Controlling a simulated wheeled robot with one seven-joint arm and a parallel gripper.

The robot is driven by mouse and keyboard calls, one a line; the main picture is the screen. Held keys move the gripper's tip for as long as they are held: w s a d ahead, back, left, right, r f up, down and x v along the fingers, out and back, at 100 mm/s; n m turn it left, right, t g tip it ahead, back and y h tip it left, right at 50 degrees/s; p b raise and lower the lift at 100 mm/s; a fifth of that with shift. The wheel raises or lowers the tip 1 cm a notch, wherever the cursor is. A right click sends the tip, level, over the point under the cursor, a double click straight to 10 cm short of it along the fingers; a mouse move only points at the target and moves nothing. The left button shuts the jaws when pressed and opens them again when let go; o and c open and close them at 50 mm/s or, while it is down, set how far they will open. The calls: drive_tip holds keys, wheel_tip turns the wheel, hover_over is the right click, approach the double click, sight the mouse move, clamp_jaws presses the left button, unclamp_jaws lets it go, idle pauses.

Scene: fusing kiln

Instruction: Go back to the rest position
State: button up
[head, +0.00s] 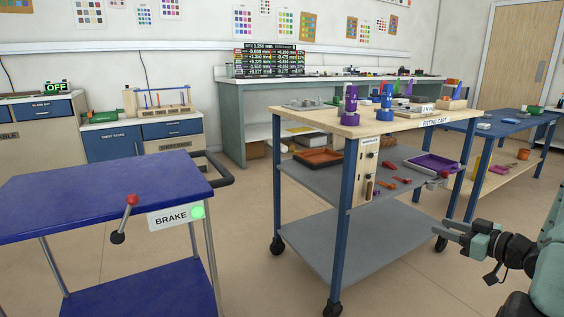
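My gripper (449,230) is at the right of the head view, in front of the fitting cart's (341,202) right side and pointing left. Its two fingers look apart, with nothing seen between them. My teal arm comes in from the right edge, and most of it is out of the picture. No marker for a rest position shows.
A blue cart (75,197) with a red-knobbed lever (126,210) and a green-lit BRAKE sign (175,217) stands at left front. The fitting cart holds purple and blue holders on top, with trays and red tools below. A blue-topped table (503,128) stands behind right. Floor (245,215) between the carts is clear.

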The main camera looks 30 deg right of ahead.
drive_tip(key=w+a+n+g, duration=0.2)
drive_tip(key=w+a+g, duration=0.2)
drive_tip(key=w+a, duration=0.75)
drive_tip(key=w+a+r+n+g, duration=0.1)
drive_tip(key=w+a+g, duration=0.1)
drive_tip(key=a, duration=0.6)
drive_tip(key=w+a+r+g, duration=0.1)
drive_tip(key=a+g, duration=0.1)
drive_tip(key=a, duration=0.6)
drive_tip(key=s+a+r+n+g, duration=0.1)
drive_tip(key=s+a+g, duration=0.1)
drive_tip(key=s+a, duration=0.35)
drive_tip(key=s+a+r+g, duration=0.1)
drive_tip(key=s+a, duration=0.1)
drive_tip(key=a, duration=0.6)
drive_tip(key=s+a+r+n+g, duration=0.1)
drive_tip(key=s+a+g, duration=0.15)
drive_tip(key=s, duration=0.35)
drive_tip(key=s+a+g+h, duration=0.1)
drive_tip(key=s+a, duration=0.3)
drive_tip(key=s, duration=0.2)
drive_tip(key=s+a+r+n+g, duration=0.1)
drive_tip(key=s+a+g, duration=0.15)
drive_tip(key=s, duration=0.45)
wheel_tip(320, 180, up, 32)
drive_tip(key=p, duration=3.2)
drive_tip(key=shift+s+a+t, duration=0.2)
drive_tip(key=shift+a+t, duration=0.2)
drive_tip(key=shift+f, duration=0.1)
